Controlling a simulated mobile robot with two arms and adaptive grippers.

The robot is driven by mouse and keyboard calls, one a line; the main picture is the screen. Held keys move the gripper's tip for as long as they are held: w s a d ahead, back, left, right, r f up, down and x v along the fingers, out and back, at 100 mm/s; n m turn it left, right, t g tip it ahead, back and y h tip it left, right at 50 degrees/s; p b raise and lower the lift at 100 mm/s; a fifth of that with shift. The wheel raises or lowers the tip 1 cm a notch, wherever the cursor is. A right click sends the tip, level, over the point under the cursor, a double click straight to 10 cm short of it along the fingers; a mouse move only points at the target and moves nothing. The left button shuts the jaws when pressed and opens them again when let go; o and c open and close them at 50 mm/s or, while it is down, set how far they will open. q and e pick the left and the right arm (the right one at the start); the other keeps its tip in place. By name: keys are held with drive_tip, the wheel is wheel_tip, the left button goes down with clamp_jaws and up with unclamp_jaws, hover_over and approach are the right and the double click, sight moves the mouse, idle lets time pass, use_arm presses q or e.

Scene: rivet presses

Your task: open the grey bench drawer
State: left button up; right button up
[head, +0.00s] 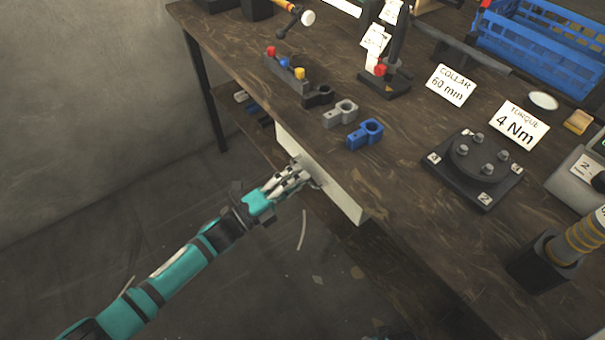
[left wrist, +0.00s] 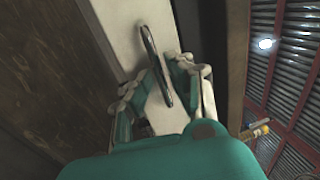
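The grey bench drawer (head: 330,185) shows as a pale front panel under the near edge of the bench; it looks shut or nearly so. In the left wrist view its pale front (left wrist: 120,30) carries a thin dark bar handle (left wrist: 154,62). My left gripper (head: 300,178) is at the middle of the drawer front. In the left wrist view its fingers (left wrist: 158,72) stand on either side of the handle, apart, with small gaps seeming to show beside the bar. Firm contact cannot be made out. My right gripper is not in view.
The wooden bench top (head: 400,200) holds a blue collar (head: 365,134), a grey collar (head: 340,114), a black flange block (head: 472,168) and a blue crate (head: 540,45). A lower shelf (head: 350,245) lies beneath. The floor in front of the drawer is mostly clear.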

use_arm(q)
drive_tip(key=shift+x, duration=0.85)
drive_tip(key=shift+c, duration=0.3)
clamp_jaws()
